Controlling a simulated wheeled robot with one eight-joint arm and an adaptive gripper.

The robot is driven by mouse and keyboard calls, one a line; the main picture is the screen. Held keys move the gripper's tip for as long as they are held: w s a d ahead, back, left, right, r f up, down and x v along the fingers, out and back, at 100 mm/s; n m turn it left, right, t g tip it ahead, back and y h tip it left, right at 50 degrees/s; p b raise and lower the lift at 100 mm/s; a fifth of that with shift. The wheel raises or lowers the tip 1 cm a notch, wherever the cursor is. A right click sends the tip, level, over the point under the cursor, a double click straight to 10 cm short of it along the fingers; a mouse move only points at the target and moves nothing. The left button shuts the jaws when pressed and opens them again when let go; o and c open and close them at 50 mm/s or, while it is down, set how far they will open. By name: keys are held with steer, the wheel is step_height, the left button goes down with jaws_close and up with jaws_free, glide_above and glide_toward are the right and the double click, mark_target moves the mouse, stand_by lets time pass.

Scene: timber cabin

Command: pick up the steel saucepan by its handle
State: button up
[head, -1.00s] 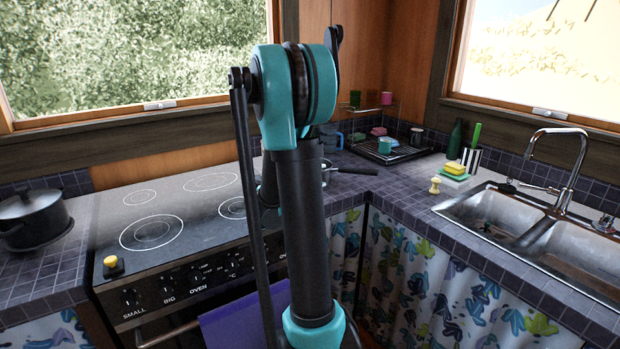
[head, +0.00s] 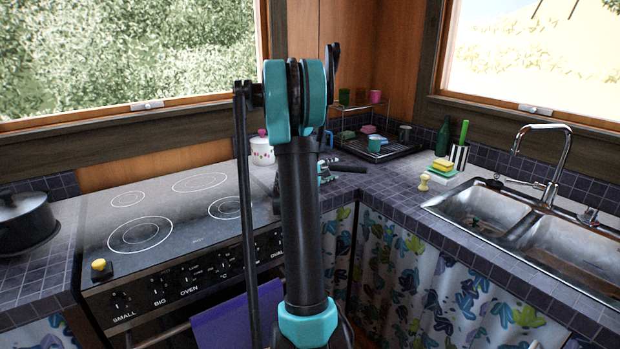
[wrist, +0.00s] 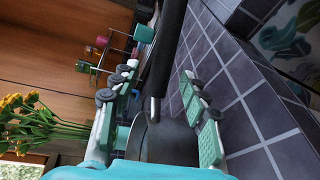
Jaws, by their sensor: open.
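The steel saucepan is mostly hidden behind my arm in the head view; its black handle (head: 350,167) sticks out to the right over the tiled corner counter. In the wrist view the saucepan's grey body (wrist: 170,142) is close at the bottom, and its dark handle (wrist: 169,50) runs up the picture between my fingers. My gripper (wrist: 160,75) is open, with one finger on each side of the handle and gaps visible. In the head view part of my gripper (head: 325,172) shows beside the handle, just right of my arm.
A white lidded pot (head: 262,150) stands left of my arm behind the stove (head: 165,215). A dish rack (head: 385,152) with mugs is beyond the handle, against the corner. The sink (head: 500,215) is at the right. Yellow flowers (wrist: 35,125) show in the wrist view.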

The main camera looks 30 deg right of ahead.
steer(key=shift+x, duration=1.15)
steer(key=shift+c, duration=0.3)
jaws_close()
